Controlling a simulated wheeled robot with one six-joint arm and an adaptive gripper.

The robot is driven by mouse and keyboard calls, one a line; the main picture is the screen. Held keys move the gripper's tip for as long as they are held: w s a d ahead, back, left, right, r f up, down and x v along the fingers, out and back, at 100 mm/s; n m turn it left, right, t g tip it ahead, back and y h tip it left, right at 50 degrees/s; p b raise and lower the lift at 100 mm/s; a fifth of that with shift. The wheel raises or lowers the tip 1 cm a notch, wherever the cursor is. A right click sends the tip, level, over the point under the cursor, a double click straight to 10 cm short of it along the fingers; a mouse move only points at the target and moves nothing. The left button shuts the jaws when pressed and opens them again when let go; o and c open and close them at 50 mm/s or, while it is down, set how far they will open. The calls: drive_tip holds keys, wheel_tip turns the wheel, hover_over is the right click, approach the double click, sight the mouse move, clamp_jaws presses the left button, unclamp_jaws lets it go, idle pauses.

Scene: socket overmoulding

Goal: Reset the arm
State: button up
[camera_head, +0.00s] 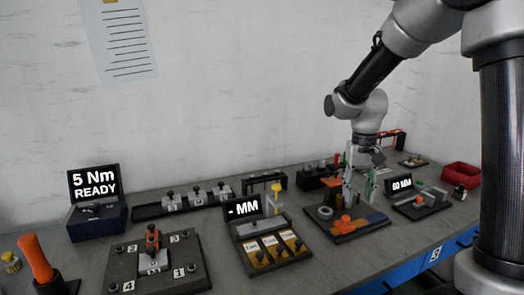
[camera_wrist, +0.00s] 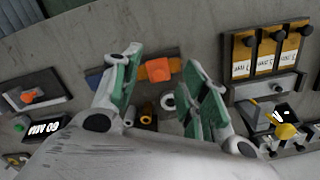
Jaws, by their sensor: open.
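My gripper (camera_head: 360,186) hangs at the end of my arm over the back of a dark tray (camera_head: 347,236) on the bench. In the wrist view its two green-padded fingers (camera_wrist: 158,90) are spread apart with nothing between them. Beyond the fingers lies an orange part (camera_wrist: 158,70) on the tray. A light ring (camera_wrist: 168,102) and small brass cylinders (camera_wrist: 146,112) also show between the fingers, lower down on the tray. I cannot tell the exact height of the fingers above the tray.
Left of the tray stands a gauge display reading "- MM" (camera_head: 243,209) with yellow-labelled blocks. A "60 MM" display (camera_head: 399,184) stands to the right, with a red bin (camera_head: 461,176) beyond. A torque box (camera_head: 97,218) and numbered plate (camera_head: 160,262) are at left.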

drive_tip(key=s+d+r+t, duration=0.1)
drive_tip(key=s+d+r, duration=0.1)
drive_tip(key=s, duration=0.5)
drive_tip(key=s+d+r+n+t, duration=0.1)
drive_tip(key=s+d+r+t, duration=0.1)
drive_tip(key=s+r, duration=0.3)
drive_tip(key=s+d+r+n+t, duration=0.1)
drive_tip(key=s+r, duration=0.3)
drive_tip(key=s, duration=0.5)
drive_tip(key=shift+s+d+r+t, duration=0.2)
drive_tip(key=shift+d+r+t, duration=0.05)
drive_tip(key=shift+d+t, duration=0.55)
